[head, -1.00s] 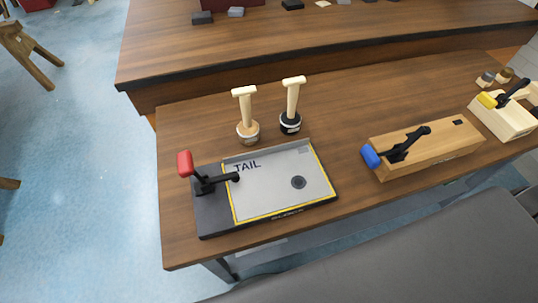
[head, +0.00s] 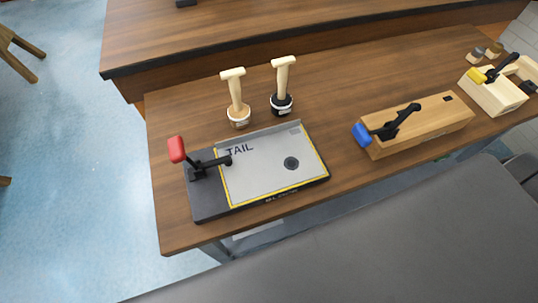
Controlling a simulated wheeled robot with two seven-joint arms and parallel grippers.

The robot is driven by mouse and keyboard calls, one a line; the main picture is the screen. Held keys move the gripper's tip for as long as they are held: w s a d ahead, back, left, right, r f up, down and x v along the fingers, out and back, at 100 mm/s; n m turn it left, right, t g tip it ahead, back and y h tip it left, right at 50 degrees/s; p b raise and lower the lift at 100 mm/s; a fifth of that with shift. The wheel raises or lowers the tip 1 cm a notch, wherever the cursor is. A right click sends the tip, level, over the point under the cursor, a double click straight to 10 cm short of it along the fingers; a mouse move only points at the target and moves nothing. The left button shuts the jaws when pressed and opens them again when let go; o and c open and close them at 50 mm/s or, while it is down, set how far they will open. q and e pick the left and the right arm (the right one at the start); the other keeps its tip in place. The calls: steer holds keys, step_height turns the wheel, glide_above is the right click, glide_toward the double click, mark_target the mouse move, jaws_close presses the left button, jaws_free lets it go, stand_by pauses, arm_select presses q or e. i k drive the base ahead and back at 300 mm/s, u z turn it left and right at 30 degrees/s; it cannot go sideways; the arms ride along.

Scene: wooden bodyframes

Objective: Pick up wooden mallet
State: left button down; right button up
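A wooden mallet (head: 237,113) stands head-down on the brown workbench (head: 190,115), its pale T-shaped handle pointing up. Its round head is light wood with a paler band. Beside it on the right stands a similar tool with a black head (head: 281,103) and the same pale T-shaped handle. The two stand apart, behind the grey plate marked TAIL. Neither of my grippers is in the head view.
A grey fixture plate (head: 265,181) with a red-handled clamp (head: 177,149) lies in front of the mallets. A wooden block (head: 440,118) with a blue-handled clamp and a yellow-handled fixture (head: 492,94) stand to the right. A second bench (head: 200,39) is behind.

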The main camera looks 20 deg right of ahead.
mark_target(239, 112)
steer(key=z, duration=1.35)
steer(key=k, duration=1.75)
steer(key=u, duration=1)
steer(key=i, duration=1)
steer(key=u, duration=0.05)
